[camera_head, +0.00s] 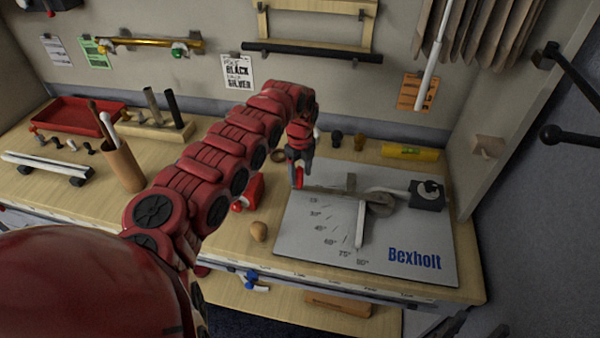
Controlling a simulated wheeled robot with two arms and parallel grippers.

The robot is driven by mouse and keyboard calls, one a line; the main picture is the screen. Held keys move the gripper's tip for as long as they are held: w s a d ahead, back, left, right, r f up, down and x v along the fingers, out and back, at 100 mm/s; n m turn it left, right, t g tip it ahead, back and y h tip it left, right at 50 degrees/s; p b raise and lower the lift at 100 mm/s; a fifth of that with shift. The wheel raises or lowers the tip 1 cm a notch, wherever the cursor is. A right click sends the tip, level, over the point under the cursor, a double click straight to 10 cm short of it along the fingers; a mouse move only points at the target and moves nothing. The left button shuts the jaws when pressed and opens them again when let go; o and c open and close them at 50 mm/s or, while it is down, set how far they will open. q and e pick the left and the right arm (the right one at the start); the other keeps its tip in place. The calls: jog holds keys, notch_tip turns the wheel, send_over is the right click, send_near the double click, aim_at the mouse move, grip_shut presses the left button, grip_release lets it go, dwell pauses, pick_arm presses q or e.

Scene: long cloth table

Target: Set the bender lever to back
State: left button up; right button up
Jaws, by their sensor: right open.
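The bender is a grey board (310,245) marked "Bexholt" with an angle scale, at the right of the table. Its lever (335,192) is a dull metal bar running left from a round former (379,204) to the top of the scale, near the 15° mark. A pale rod (361,224) points toward the front from the former. My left gripper (298,176) is at the lever's left end, with a red piece at its fingers; whether it is closed there is hidden. My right gripper (468,326) is open at the bottom right edge, away from the lever, mostly cut off.
A dark clamp block (427,196) sits at the board's right. A pencil cup (122,165) and red tray (75,117) stand further left.

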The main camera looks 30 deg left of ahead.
pick_arm(q)
jog(key=shift+a, duration=0.1)
jog(key=shift+r, duration=0.25)
notch_tip(320, 180, up, 10)
jog(key=b, duration=0.3)
jog(key=shift+w+f+b, duration=0.1)
jog(key=shift+f+b, duration=0.05)
jog(key=shift+b, duration=0.2)
notch_tip(320, 180, up, 7)
